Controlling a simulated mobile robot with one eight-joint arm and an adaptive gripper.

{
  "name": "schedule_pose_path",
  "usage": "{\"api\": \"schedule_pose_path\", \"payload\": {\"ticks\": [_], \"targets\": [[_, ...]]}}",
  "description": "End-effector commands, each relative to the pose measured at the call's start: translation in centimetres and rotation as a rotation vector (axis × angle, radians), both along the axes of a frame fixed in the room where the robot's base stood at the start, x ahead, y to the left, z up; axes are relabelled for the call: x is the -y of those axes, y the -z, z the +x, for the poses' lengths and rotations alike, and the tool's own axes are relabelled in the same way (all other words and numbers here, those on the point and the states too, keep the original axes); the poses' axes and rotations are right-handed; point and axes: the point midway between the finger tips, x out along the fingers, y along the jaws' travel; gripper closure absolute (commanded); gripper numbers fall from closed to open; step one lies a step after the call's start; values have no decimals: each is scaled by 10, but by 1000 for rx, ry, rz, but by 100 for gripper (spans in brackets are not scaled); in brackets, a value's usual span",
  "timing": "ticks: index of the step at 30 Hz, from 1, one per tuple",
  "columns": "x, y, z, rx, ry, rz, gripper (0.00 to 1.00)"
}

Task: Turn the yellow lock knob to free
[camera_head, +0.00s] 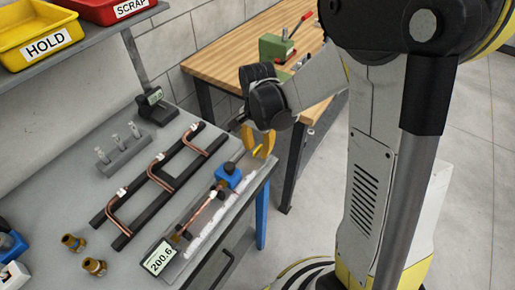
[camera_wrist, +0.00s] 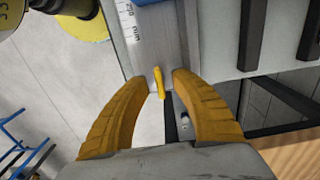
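The yellow lock knob (camera_wrist: 158,82) shows in the wrist view as a short yellow lever at the end of a grey metal rail (camera_wrist: 158,44) with ruler marks. My gripper (camera_wrist: 158,80) has two curved yellow fingers spread apart, with the knob between their tips and a gap visible on each side. Depth between tips and knob is hard to judge. In the head view my gripper (camera_head: 260,145) is at the far end of the measuring fixture, beyond the blue block (camera_head: 229,177). I cannot make out the knob there. A copper tube (camera_head: 198,210) lies along the fixture.
A display (camera_head: 160,257) reading 200.6 stands at the fixture's near end. A black rack (camera_head: 160,180) with bent copper tubes lies to the left. Brass fittings (camera_head: 94,266) are at the near left. A wooden workbench (camera_head: 225,62) stands behind. Open floor lies to the right.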

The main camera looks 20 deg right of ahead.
Motion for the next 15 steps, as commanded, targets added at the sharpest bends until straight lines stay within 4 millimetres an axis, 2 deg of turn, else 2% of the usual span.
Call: {"api": "schedule_pose_path", "payload": {"ticks": [1, 3, 15], "targets": [[0, 0, 0, 0, 0, 0, 82], [0, 0, 0, 0, 0, 0, 100], [0, 0, 0, 0, -32, 0, 100]]}}
